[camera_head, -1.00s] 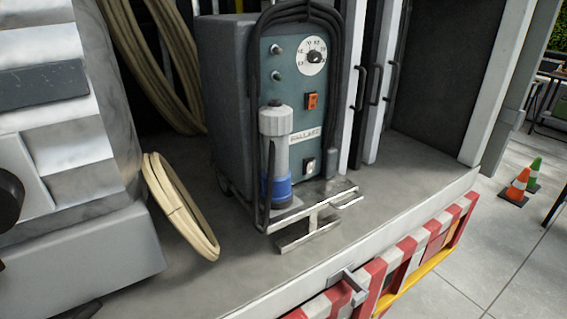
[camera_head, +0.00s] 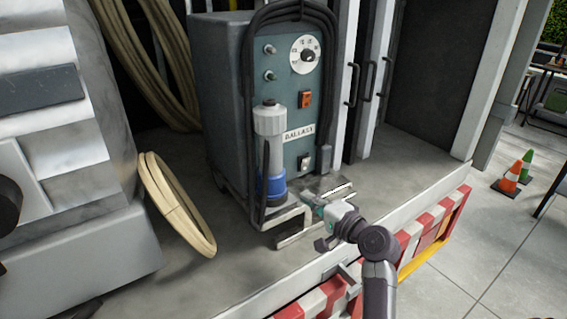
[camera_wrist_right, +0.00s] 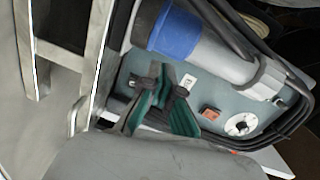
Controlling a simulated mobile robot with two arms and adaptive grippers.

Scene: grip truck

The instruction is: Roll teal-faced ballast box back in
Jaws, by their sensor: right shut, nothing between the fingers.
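The ballast box (camera_head: 302,106) stands upright on the truck's grey deck, its teal face with dial and orange switch toward the right front. Black cable loops over it, and a grey and blue connector (camera_head: 270,150) hangs at its front. A metal step-like bracket (camera_head: 285,215) sticks out at its base. My right gripper (camera_head: 312,203) is shut and empty, low in front of the box, overlapping the bracket's right part. In the right wrist view, the gripper (camera_wrist_right: 168,88) lies before the teal face (camera_wrist_right: 137,66), beside the blue connector (camera_wrist_right: 175,32). Contact cannot be told. My left gripper is out of view.
A coiled beige hose (camera_head: 176,205) lies left of the box, with more hose (camera_head: 145,65) hanging behind. Dark panels with handles (camera_head: 370,90) stand close on the right. The deck ends at a red-white striped edge (camera_head: 435,225). Traffic cones (camera_head: 513,176) stand on the floor beyond.

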